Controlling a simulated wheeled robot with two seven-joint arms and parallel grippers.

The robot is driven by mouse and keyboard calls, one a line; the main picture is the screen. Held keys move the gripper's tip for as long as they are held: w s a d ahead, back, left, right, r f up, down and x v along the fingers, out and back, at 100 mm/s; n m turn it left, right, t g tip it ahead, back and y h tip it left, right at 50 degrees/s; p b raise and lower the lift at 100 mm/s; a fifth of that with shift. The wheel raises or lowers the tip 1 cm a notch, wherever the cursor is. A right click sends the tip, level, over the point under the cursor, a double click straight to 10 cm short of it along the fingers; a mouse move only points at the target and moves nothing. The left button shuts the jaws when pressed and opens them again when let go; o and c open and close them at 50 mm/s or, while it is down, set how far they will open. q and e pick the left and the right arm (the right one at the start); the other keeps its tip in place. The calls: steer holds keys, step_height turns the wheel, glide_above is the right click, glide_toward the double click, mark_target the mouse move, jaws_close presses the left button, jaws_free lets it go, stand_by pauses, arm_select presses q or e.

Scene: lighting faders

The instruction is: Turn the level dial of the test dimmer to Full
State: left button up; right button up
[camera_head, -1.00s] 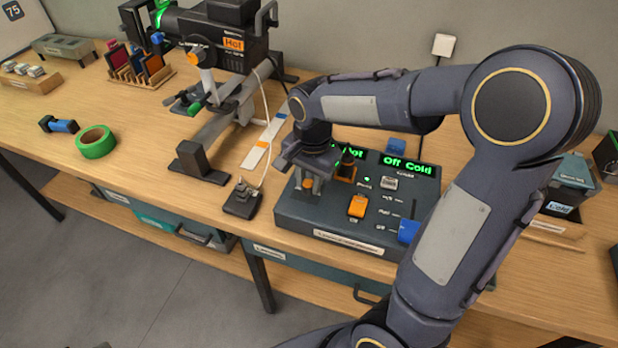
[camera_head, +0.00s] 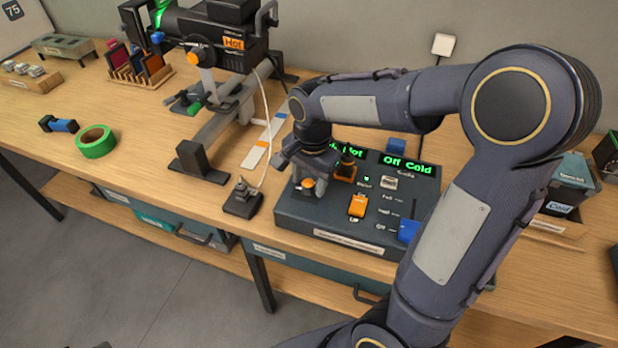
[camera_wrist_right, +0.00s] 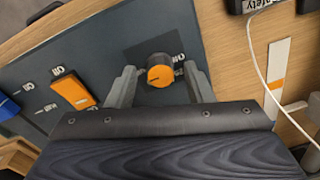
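The control desk (camera_head: 340,218) is a dark box with green displays reading "Off Cold" and, partly hidden, "Hot". Its round orange dial (camera_head: 308,183) sits on the left part of the sloped top. The right wrist view shows the dial (camera_wrist_right: 160,74) with a dark pointer mark and small printed labels around it, too blurred to read surely. My right gripper (camera_head: 310,191) is open and points down over the dial, one finger on each side. In the right wrist view gaps show between the dial and both fingers (camera_wrist_right: 160,84). My left gripper is not in view.
An orange rocker switch (camera_head: 357,206), a grey fader knob (camera_head: 389,183) and a blue knob (camera_head: 408,231) are also on the desk. A spotlight (camera_head: 225,50) stands behind left, its cable running to a small black box (camera_head: 242,198). Green tape (camera_head: 96,141) lies farther left.

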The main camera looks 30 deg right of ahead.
mark_target(311, 184)
steer(key=r, duration=0.8)
steer(key=shift+s+d, duration=0.1)
steer(key=shift+s, duration=0.1)
steer(key=shift+s+f, duration=0.1)
steer(key=s+a+f+n+t+y, duration=0.1)
steer(key=s+a+n+t, duration=0.1)
steer(key=s+n, duration=0.3)
steer(key=s+a+f+n+t+y, duration=0.2)
steer(key=s+n, duration=0.4)
steer(key=s, duration=0.5)
steer(key=shift+a+n+t+y, duration=0.25)
steer(key=shift+n+t+y, duration=0.05)
steer(key=shift+t, duration=0.2)
